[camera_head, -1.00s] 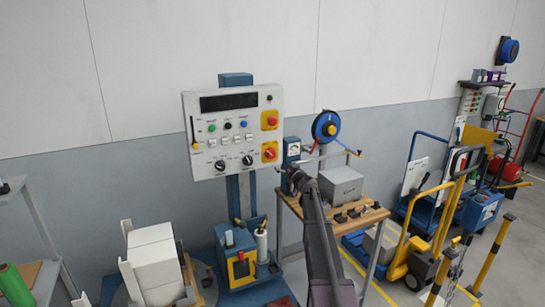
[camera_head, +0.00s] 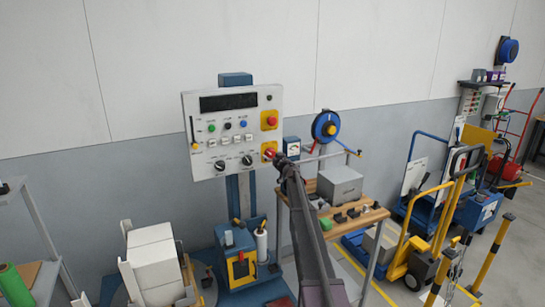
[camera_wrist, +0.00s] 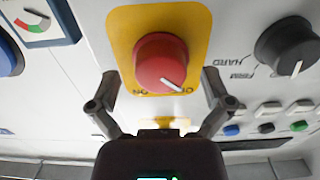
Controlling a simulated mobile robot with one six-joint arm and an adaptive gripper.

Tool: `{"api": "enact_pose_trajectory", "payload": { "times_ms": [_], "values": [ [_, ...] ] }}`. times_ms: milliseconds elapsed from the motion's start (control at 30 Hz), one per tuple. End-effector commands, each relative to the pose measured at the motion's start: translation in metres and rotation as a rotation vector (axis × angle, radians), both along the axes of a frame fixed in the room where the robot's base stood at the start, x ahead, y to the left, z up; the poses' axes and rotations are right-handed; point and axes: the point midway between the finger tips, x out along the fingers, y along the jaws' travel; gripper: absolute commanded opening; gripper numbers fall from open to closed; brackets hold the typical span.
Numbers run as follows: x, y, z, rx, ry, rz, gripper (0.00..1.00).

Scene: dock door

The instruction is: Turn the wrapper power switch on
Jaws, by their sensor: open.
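The wrapper power switch is a red rotary knob (camera_wrist: 162,62) on a yellow plate (camera_wrist: 192,22), low at the right of the white control panel (camera_head: 205,105). In the wrist view the panel appears upside down. The knob's white mark points lower right, towards the partly hidden OFF label; ON reads at the lower left. My gripper (camera_wrist: 160,80) is open, with one finger on each side of the knob and gaps showing. In the head view my gripper (camera_head: 276,158) partly covers the switch.
A black knob (camera_wrist: 285,47) and several coloured buttons lie beside the switch. A red button (camera_head: 270,119) on yellow sits above it in the head view. A gauge (camera_head: 292,147) is close on the right, above a wooden bench with a grey box (camera_head: 340,183).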

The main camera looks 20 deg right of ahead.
Motion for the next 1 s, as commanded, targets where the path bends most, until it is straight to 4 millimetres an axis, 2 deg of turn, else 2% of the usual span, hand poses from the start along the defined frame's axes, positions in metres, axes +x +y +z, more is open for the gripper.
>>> {"api": "enact_pose_trajectory", "payload": {
  "times_ms": [400, 433, 467, 700, 800, 1000],
  "values": [
    [0.0056, 0.0007, 0.0000, 0.000, 0.000, 0.000, 1.00],
    [0.0056, 0.0008, 0.0000, 0.000, 0.000, 0.000, 0.97],
    [0.0056, 0.0008, 0.0000, 0.000, 0.000, 0.000, 0.88],
    [0.0058, 0.0009, 0.0000, 0.000, 0.000, 0.000, 0.18],
    [0.0058, -0.0049, 0.0001, 0.000, 0.000, -0.002, 0.18],
    [0.0061, -0.0005, 0.0001, 0.011, 0.000, -0.002, 0.18]
  ]
}}
